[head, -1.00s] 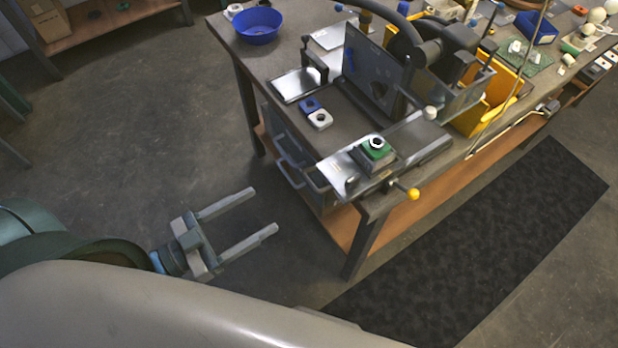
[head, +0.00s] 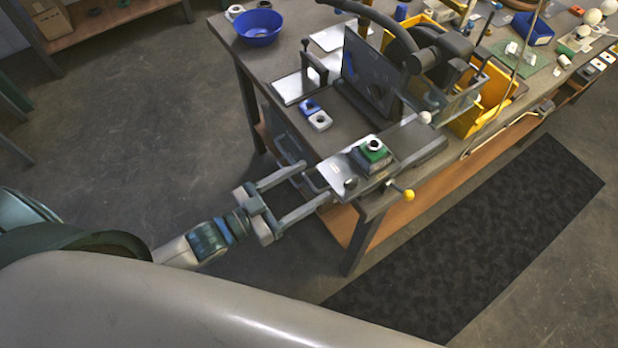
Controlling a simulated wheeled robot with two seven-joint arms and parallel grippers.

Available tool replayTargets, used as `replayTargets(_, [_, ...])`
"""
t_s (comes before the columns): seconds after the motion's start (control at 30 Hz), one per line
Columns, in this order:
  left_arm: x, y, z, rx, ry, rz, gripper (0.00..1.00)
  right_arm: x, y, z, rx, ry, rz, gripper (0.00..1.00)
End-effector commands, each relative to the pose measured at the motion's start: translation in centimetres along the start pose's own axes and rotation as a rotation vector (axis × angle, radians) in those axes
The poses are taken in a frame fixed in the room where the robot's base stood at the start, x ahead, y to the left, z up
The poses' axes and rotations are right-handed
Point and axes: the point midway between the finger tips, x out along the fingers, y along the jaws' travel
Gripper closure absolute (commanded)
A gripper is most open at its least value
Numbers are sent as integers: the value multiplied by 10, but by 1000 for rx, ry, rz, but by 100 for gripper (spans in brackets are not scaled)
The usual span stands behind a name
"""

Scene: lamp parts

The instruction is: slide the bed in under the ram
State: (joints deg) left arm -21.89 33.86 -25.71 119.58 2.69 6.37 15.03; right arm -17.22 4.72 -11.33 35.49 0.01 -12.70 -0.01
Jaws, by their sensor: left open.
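The bed (head: 338,171) is a bright metal slide plate at the bench's near corner. A green-topped block (head: 374,152) with a white ring sits on it. The press (head: 425,62) with its dark curved arm stands behind, and the bed is out in front of it. I cannot make out the ram behind the dark panel and clear guard. My left gripper (head: 315,182) is open and empty, its fingers pointing at the bed's near left end. A grey loop handle (head: 314,181) shows between the fingertips; contact is unclear. My right gripper is not in view.
A dark upright panel (head: 368,75) stands left of the press. A blue bowl (head: 259,27) is at the back left.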

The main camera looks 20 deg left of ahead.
Motion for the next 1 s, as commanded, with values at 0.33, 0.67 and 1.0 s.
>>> replayTargets(0.33, [11,0,0,0,-1,1,36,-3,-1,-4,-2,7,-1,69])
replayTargets(0.67, [11,0,0,1,-1,0,76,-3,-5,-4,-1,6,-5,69])
replayTargets(1.0, [22,-2,-1,4,1,-2,85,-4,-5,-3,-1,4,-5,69])
